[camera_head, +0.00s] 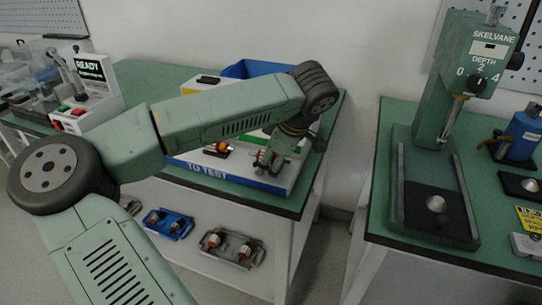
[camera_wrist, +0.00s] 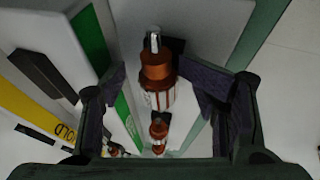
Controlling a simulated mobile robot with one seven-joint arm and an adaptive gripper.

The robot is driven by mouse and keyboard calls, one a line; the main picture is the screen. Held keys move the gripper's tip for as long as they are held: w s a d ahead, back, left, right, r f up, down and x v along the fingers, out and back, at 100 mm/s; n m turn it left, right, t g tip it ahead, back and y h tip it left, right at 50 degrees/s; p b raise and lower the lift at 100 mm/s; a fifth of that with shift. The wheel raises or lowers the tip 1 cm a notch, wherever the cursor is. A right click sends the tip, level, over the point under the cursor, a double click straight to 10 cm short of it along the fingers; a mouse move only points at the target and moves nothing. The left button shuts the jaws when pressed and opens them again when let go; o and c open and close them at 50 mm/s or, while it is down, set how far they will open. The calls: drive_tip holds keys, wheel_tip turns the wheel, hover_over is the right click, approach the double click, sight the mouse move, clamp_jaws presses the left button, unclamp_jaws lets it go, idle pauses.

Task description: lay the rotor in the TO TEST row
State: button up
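A rotor (camera_wrist: 157,75) with a copper-coloured winding and a bright shaft end is between my gripper's fingers in the wrist view. My gripper (camera_wrist: 160,82) is open, with a gap showing on each side of the rotor. In the head view my gripper (camera_head: 268,160) is low over the right end of the white tray with the blue TO TEST front (camera_head: 207,176), and partly hides the rotor there. A second rotor (camera_head: 217,149) lies left of it on the tray. Another rotor (camera_wrist: 158,130) shows below the first in the wrist view.
A blue bin (camera_head: 246,69) stands at the back of the bench. A yellow HOLD strip (camera_wrist: 30,108) and a green strip (camera_wrist: 88,40) lie left in the wrist view. A press (camera_head: 440,130) stands on the right bench. Lower-shelf trays (camera_head: 168,224) hold several parts.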

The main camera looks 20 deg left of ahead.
drive_tip(key=shift+d+r, duration=0.2)
drive_tip(key=shift+r, duration=0.3)
drive_tip(key=v, duration=1.1)
drive_tip(key=shift+s, duration=0.1)
